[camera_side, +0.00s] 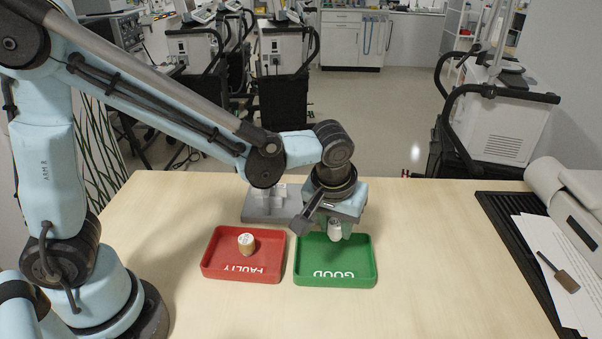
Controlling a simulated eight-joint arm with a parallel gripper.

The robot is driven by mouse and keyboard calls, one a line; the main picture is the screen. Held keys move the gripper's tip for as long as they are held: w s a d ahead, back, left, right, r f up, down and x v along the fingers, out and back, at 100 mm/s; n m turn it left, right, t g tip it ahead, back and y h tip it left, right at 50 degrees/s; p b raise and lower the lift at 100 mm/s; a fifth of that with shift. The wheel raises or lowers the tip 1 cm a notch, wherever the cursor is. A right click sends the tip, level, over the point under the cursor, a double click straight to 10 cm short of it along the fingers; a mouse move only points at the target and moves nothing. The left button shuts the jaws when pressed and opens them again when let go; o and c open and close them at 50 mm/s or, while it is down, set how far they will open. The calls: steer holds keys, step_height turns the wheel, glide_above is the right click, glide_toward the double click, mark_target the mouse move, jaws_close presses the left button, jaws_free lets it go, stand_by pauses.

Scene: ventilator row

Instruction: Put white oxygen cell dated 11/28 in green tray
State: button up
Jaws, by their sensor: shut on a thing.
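My gripper (334,226) is over the back part of the green tray (353,278), pointing down. It is shut on a small white cylinder, the oxygen cell (335,231). The cell looks upright; whether it touches the tray floor I cannot tell. Any date on it is too small to read. The green tray reads "GOOD" on its front, upside down in this view. To its left is a red tray (217,268) reading "FAULTY", with a tan cylinder with a pale top (246,243) standing in it.
A grey metal stand (262,207) is on the table behind the trays, partly hidden by my arm. A black grooved mat (500,230), white papers (548,265) and a pale machine (575,195) are at the right. The table right of the green tray is clear.

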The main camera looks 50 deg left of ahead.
mark_target(335, 240)
steer(key=shift+f, duration=1.65)
steer(key=shift+f, duration=0.1)
steer(key=shift+f, duration=0.5)
steer(key=o, duration=1)
steer(key=shift+o, duration=0.2)
